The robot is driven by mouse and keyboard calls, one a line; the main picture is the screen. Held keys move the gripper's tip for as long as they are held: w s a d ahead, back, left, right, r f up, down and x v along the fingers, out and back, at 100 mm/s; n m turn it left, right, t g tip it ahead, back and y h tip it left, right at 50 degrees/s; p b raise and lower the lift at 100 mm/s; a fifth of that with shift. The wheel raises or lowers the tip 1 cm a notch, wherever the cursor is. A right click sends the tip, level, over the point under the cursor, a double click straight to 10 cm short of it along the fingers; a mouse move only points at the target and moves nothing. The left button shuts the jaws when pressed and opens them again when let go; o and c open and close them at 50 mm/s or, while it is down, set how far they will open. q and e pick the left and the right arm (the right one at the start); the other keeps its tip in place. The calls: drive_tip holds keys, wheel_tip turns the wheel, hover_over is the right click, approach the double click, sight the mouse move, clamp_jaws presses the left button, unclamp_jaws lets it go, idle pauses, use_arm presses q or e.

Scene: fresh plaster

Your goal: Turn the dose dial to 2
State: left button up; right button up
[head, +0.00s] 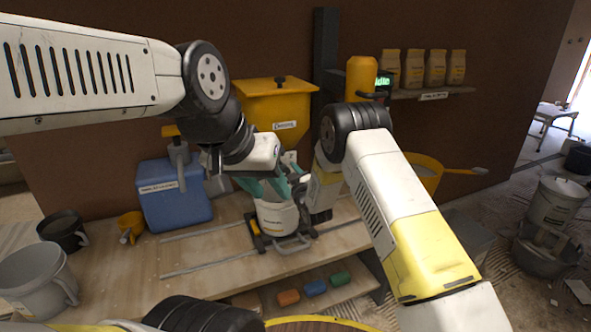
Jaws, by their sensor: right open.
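A yellow hopper (272,102) with a white label stands behind the bench, its lower front partly hidden by my arms. I cannot make out a dose dial or its setting. My left arm comes in from the upper left, and its gripper (270,190) is in front of the hopper, above a white tub (277,220) in a yellow and black frame; its jaws are unclear among teal parts. My right gripper (318,203) is open, just right of the tub, partly hidden behind its own wrist. A small green display (384,80) glows beside a yellow cylinder (362,76).
A blue box (174,196), orange cup (131,225), dark mug (63,231) and grey jug (38,283) stand on the left of the wooden bench (120,268). Orange, blue and green pieces (315,288) lie on a lower shelf. Bags (435,68) stand on a wall shelf.

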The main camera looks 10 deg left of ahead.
drive_tip(key=shift+w+a, duration=0.25)
drive_tip(key=shift+w, duration=0.05)
clamp_jaws()
drive_tip(key=shift+m, duration=0.3)
